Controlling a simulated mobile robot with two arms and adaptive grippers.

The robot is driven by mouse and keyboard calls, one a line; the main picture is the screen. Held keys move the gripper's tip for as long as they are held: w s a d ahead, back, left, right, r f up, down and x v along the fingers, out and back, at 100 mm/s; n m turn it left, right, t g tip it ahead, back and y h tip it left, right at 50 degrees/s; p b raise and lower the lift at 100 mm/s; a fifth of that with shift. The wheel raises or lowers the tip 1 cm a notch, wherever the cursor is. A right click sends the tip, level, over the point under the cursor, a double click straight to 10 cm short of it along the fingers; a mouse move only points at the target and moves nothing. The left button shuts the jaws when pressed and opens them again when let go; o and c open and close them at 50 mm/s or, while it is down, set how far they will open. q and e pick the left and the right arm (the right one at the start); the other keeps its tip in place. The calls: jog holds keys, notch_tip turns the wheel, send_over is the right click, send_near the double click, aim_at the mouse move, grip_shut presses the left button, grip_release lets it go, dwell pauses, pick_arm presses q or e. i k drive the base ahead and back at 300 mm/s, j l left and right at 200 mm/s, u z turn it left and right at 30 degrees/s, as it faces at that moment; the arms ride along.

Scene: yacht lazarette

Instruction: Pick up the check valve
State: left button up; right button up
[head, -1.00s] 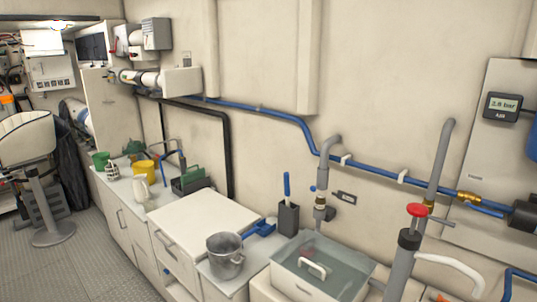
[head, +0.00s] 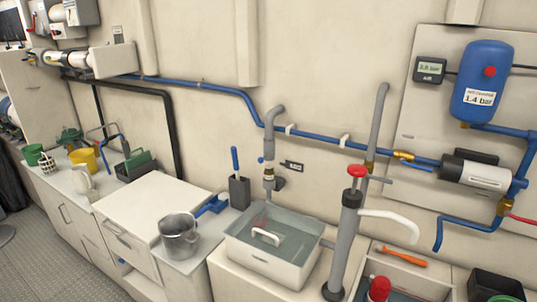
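I cannot tell for certain which item is the check valve. A brass fitting (head: 403,156) sits in the blue pipe on the right, left of the pump. A third brass fitting (head: 503,206) is below the pump's right end. No loose valve is recognisable on the worktops. Neither of my grippers is in view.
A water-filled white basin (head: 268,258), metal bucket (head: 179,237) and grey hand pump (head: 345,240) with red knob crowd the counter. A blue tank (head: 482,82) and a pump (head: 475,171) are wall-mounted. An orange-handled tool (head: 400,256) lies at lower right. Floor at left is clear.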

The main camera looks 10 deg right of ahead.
aim_at(268, 172)
jog(key=z, duration=0.4)
jog(key=i+j+z, duration=0.2)
jog(key=j+z, duration=0.15)
jog(key=i+j+z, duration=0.1)
jog(key=j+z, duration=0.25)
jog(key=j, duration=0.2)
jog(key=j+z, duration=0.3)
jog(key=j, duration=0.2)
jog(key=i, duration=0.05)
